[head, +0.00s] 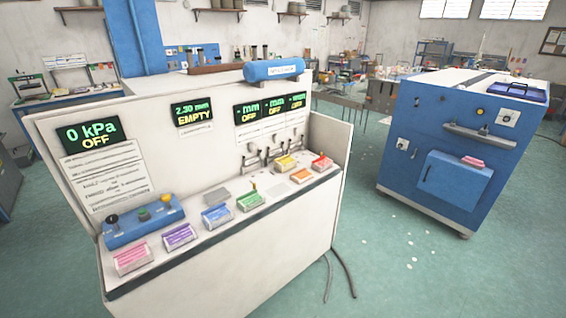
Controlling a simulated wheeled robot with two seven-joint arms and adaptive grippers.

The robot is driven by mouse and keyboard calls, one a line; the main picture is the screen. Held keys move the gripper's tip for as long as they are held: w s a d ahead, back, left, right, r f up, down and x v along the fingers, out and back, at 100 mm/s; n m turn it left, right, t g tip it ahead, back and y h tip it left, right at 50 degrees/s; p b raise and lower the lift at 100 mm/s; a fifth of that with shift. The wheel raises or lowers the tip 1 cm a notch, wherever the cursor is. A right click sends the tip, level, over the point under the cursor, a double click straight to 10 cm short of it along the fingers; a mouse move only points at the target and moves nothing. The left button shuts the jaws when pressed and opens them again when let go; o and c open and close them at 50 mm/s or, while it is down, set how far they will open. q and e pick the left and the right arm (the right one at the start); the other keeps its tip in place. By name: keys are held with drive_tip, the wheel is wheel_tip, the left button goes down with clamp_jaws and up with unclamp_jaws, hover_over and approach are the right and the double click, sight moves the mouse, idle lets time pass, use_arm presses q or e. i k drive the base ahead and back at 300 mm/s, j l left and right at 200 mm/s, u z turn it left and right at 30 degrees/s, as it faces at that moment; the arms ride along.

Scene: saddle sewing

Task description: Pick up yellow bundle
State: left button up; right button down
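The yellow bundle (286,162) sits on the white bench's ledge, right of its middle, near the metal fittings on the back panel. A green bundle (250,202) lies to its left and nearer. An orange bundle (301,176) lies to its right and nearer, and a red piece (320,162) is farther right. Neither of my grippers is in view, so nothing is seen touching the yellow bundle.
Blue (217,216), purple (180,236) and pink (132,258) bundles line the ledge toward the left, by a blue control box (144,221). The white bench (240,262) has a raised back panel. A blue cabinet (455,150) stands right, with open green floor between.

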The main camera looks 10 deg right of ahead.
sight(285, 164)
drive_tip(key=i+l+u, duration=0.2)
drive_tip(key=i+l, duration=0.2)
drive_tip(key=l, duration=0.25)
drive_tip(key=i+l+u, duration=0.1)
drive_tip(key=l, duration=0.25)
drive_tip(key=i+l+u, duration=0.1)
drive_tip(key=l, duration=0.25)
drive_tip(key=i+l+u, duration=0.1)
drive_tip(key=i+l, duration=0.2)
drive_tip(key=i+l+u, duration=0.1)
drive_tip(key=l, duration=0.35)
drive_tip(key=i+l+u, duration=0.1)
drive_tip(key=l, duration=0.3)
drive_tip(key=i+l+u, duration=0.1)
drive_tip(key=l, duration=0.3)
drive_tip(key=i, duration=0.05)
